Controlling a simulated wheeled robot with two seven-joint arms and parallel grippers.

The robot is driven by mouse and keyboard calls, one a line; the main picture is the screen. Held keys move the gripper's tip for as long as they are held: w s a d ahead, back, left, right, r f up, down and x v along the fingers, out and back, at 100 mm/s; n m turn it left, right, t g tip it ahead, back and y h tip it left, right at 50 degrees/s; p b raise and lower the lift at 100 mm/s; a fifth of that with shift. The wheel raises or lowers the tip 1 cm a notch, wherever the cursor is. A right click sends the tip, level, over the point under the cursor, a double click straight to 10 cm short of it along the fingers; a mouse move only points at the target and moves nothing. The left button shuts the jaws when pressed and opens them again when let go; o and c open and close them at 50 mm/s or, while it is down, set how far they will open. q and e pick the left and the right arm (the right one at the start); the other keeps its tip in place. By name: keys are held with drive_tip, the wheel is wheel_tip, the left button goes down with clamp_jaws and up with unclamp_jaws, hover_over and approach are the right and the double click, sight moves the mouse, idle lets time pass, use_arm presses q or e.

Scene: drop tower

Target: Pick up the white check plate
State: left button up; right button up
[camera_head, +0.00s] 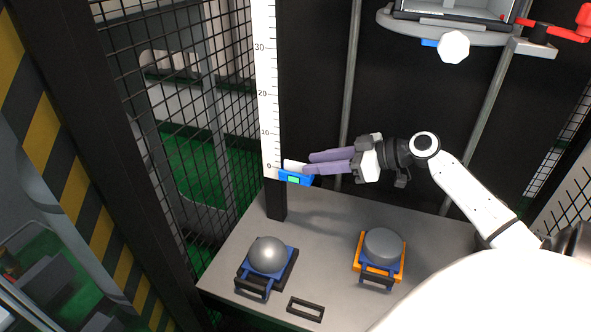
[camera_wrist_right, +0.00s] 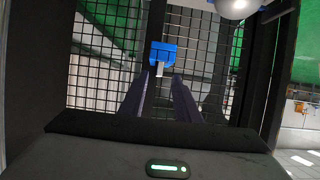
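A small white plate (camera_head: 294,166), which looks like the check plate, sits at the blue block (camera_head: 296,178) with a green display, near the ruler's 0 mark. In the right wrist view the blue block (camera_wrist_right: 163,50) is ahead, with a small pale piece (camera_wrist_right: 159,69) below it, perhaps the plate's edge. My right gripper (camera_head: 308,163) is level, its purple fingers pointing left at the plate. The fingers are apart in both views, with the pale piece ahead between their tips (camera_wrist_right: 161,80). I cannot tell whether they touch it. My left gripper is not in view.
A white ruler (camera_head: 266,90) runs up a dark post. On the grey table (camera_head: 325,240) are a grey ball (camera_head: 268,255) on a blue holder, a grey disc (camera_head: 384,244) on an orange-and-blue holder, and a black frame (camera_head: 306,307). A carriage (camera_head: 450,28) hangs above.

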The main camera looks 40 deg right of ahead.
sight(299, 163)
drive_tip(key=x, duration=0.4)
drive_tip(key=shift+w+a+r, duration=0.1)
drive_tip(key=shift+w+a, duration=0.05)
drive_tip(key=shift+w, duration=0.25)
clamp_jaws()
drive_tip(key=shift+r, duration=0.1)
